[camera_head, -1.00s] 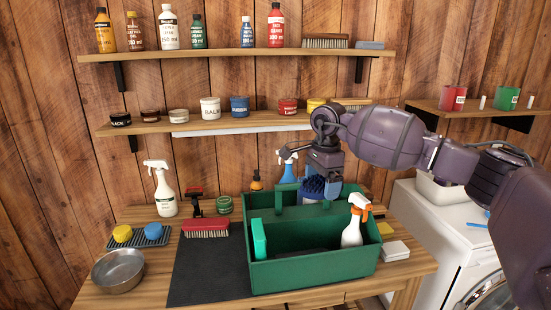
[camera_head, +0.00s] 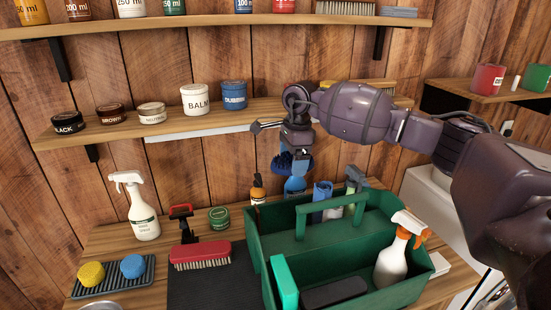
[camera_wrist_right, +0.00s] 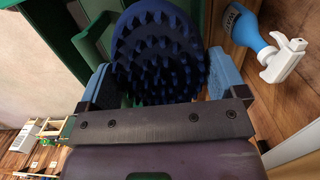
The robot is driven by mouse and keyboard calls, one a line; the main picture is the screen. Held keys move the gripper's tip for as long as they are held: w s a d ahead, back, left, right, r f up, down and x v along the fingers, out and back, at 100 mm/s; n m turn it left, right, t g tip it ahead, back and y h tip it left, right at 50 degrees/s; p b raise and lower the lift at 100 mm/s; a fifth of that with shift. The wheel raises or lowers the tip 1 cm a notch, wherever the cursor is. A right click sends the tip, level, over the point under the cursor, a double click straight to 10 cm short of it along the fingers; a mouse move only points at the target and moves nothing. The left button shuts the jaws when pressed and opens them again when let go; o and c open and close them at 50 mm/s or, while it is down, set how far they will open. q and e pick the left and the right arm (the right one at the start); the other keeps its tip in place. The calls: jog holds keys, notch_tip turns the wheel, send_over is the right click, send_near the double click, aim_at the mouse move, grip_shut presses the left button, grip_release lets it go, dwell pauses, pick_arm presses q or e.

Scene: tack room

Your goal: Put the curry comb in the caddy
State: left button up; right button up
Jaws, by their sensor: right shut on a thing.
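The dark blue curry comb (camera_head: 283,161) with bristle-like teeth hangs in my right gripper (camera_head: 297,158). In the right wrist view the comb (camera_wrist_right: 160,52) sits between the two blue fingers, teeth facing the camera. The green caddy (camera_head: 352,303) stands on the bench below. In the head view the comb appears above and behind the caddy's back left part, clear of its rim. My left gripper is not in view.
The caddy holds a white spray bottle (camera_head: 391,262) with an orange head, a dark block (camera_head: 334,292) and a blue item (camera_head: 322,200). A blue spray bottle (camera_head: 295,186) stands behind it. A red brush (camera_head: 200,255) and white spray bottle (camera_head: 143,215) are left.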

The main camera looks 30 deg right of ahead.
pick_arm(q)
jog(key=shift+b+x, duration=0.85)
jog(key=shift+b, duration=0.25)
pick_arm(e)
notch_tip(320, 180, down, 15)
jog(key=shift+w, duration=0.25)
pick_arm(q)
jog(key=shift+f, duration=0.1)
pick_arm(e)
jog(key=o, duration=0.8)
jog(key=shift+o, duration=0.2)
